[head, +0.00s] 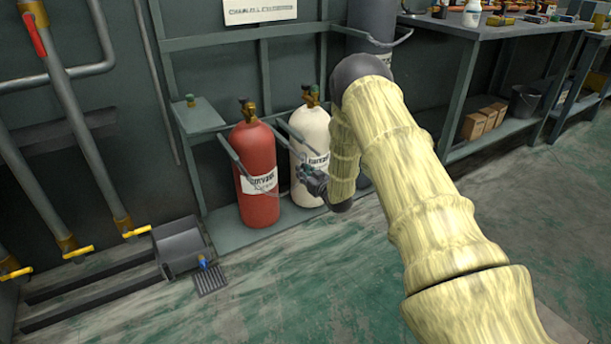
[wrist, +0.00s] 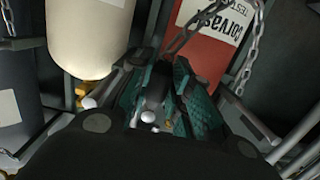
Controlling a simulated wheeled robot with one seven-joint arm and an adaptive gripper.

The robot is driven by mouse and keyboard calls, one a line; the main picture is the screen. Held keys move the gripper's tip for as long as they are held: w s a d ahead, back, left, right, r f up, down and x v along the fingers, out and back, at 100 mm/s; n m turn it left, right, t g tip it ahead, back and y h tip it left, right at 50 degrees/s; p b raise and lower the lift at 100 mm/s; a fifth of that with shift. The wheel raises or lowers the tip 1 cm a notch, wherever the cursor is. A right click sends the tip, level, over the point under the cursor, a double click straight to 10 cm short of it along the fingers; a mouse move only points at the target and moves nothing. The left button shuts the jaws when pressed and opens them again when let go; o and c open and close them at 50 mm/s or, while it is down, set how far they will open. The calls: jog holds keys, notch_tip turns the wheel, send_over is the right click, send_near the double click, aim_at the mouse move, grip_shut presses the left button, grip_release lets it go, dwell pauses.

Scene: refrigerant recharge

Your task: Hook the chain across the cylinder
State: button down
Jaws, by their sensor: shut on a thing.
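My gripper (head: 311,179) is in front of the white cylinder (head: 311,140), beside the red cylinder (head: 256,172). In the wrist view its teal-padded fingers (wrist: 165,90) are shut on the chain (wrist: 196,28), whose links run up from between them. The chain passes in front of the white label of the red cylinder (wrist: 205,55). A hanging length of chain shows at the right of that view. The white cylinder (wrist: 88,35) fills the upper left there. Both cylinders stand upright in a rack. The chain's held end and any hook are hidden by the fingers.
The grey rack (head: 236,237) has bars beside the cylinders. A dark grey cylinder (head: 373,18) stands to the right, partly behind my arm. A workbench (head: 478,32) with items is at the right. Pipes with yellow valves are at the left.

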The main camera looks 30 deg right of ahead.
jog(key=shift+w+b, duration=0.35)
jog(key=shift+w, duration=1.1)
jog(key=shift+f, duration=0.95)
dwell(0.3)
jog(key=c, duration=1.2)
grip_release()
jog(key=shift+c, duration=0.2)
jog(key=shift+s, duration=0.1)
